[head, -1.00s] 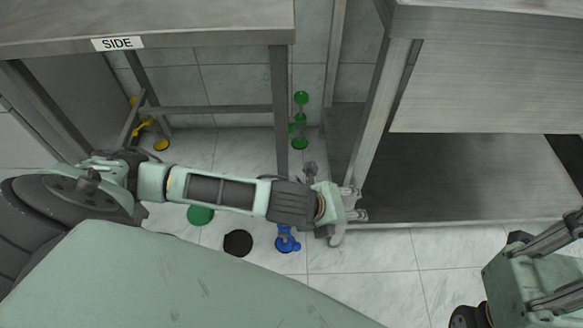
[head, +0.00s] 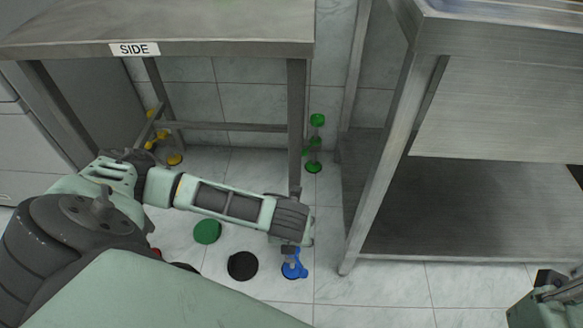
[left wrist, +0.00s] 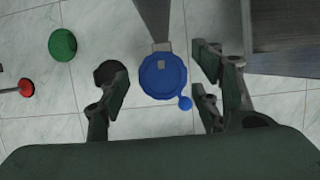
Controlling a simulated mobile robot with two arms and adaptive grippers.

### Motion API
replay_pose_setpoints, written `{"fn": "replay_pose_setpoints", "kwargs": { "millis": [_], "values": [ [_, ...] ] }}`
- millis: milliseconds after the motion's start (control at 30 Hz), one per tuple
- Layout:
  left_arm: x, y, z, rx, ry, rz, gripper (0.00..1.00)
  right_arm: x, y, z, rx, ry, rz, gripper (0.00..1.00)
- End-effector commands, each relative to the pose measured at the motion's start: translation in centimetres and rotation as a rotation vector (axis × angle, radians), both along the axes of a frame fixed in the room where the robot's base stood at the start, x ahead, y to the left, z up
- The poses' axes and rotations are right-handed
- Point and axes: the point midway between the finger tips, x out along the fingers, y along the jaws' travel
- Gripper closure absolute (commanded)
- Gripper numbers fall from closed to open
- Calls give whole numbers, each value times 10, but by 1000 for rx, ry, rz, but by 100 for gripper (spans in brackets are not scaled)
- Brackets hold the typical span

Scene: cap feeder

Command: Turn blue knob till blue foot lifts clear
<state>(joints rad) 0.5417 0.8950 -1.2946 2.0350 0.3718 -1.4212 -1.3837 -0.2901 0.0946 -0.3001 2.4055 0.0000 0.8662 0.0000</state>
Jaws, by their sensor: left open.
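The blue knob (left wrist: 163,78) shows from above in the left wrist view as a round blue disc with a small round lobe at its lower right. In the head view the blue foot (head: 293,270) is at the floor below the table's front right leg (head: 296,120), partly behind my left wrist. My left gripper (left wrist: 160,72) is open, with its fingers on either side of the blue part and apart from it. Whether the foot touches the floor cannot be told. Part of my right arm shows at the lower right; its gripper is not visible.
A green disc (head: 207,232) and a black disc (head: 242,266) lie on the floor to the left. A green foot (head: 314,165) and a yellow foot (head: 175,158) stand further back. A steel bench (head: 470,195) with a low shelf stands close on the right.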

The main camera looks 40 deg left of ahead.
Motion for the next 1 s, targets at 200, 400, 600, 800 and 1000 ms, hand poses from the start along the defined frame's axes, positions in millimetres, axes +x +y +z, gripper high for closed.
{"fn": "replay_pose_setpoints", "kwargs": {
  "millis": [200, 400, 600, 800, 1000],
  "values": [
    [2, 1, -4, -1, 0, 0, 41, 0, 0, 1, -1, -9, 0, 100],
    [2, 1, -3, -1, 0, 0, 49, 0, 0, 2, -1, -9, 0, 100],
    [1, 1, -3, -1, -1, 1, 66, 0, 0, 2, -1, -10, 0, 100],
    [1, 1, -4, 0, 0, 1, 84, 0, 0, 2, -1, -10, 0, 100],
    [1, 2, -3, 3, 2, 6, 84, 0, 0, 3, 0, -10, 1, 100]
  ]
}}
